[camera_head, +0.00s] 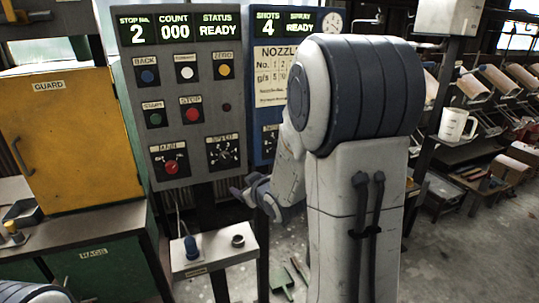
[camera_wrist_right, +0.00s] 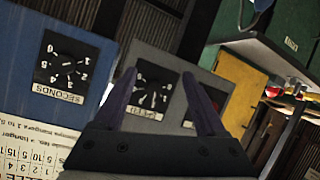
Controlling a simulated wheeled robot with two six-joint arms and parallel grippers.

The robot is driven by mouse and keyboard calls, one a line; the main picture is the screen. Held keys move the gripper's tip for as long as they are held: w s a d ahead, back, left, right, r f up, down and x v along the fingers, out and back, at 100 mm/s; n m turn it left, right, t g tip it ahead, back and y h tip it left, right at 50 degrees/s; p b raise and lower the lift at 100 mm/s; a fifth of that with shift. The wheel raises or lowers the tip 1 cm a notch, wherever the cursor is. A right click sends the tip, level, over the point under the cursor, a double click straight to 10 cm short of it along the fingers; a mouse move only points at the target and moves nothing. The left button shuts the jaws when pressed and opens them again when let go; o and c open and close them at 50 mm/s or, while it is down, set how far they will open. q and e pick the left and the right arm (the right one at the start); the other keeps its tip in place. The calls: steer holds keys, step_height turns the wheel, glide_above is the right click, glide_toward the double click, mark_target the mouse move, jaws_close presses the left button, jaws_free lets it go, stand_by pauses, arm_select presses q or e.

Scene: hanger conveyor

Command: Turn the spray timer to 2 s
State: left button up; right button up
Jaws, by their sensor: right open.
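The spray timer is a black dial marked SECONDS (camera_wrist_right: 69,66) on the blue panel (camera_wrist_right: 35,105), seen turned over in the right wrist view. It has a small dark knob with white digits around it. I cannot tell which digit the knob points to. In the head view the dial is mostly hidden behind my right arm, at the edge of the blue panel (camera_head: 262,108). My right gripper (camera_head: 252,188) is open and empty, below the panels. In the wrist view its fingers (camera_wrist_right: 158,80) frame the speed dial (camera_wrist_right: 150,96), with the timer to their left. My left gripper is out of view.
The grey panel (camera_head: 206,104) left of the blue one carries buttons, a red-knobbed dial (camera_head: 171,166) and the speed dial (camera_head: 222,152). A small pedestal box (camera_head: 213,250) stands in front. A yellow guard (camera_head: 70,140) and a bench are at left.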

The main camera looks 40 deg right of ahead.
steer(key=s+d+r+m+t+h+b, duration=0.1)
steer(key=s+d+t+h, duration=0.1)
steer(key=d, duration=0.4)
steer(key=s+d+r+t+h, duration=0.1)
steer(key=d+r+t, duration=0.1)
steer(key=d, duration=0.5)
steer(key=p+x, duration=0.2)
steer(key=x, duration=0.7)
steer(key=shift+w+d+r, duration=0.25)
steer(key=shift+d, duration=0.3)
jaws_close()
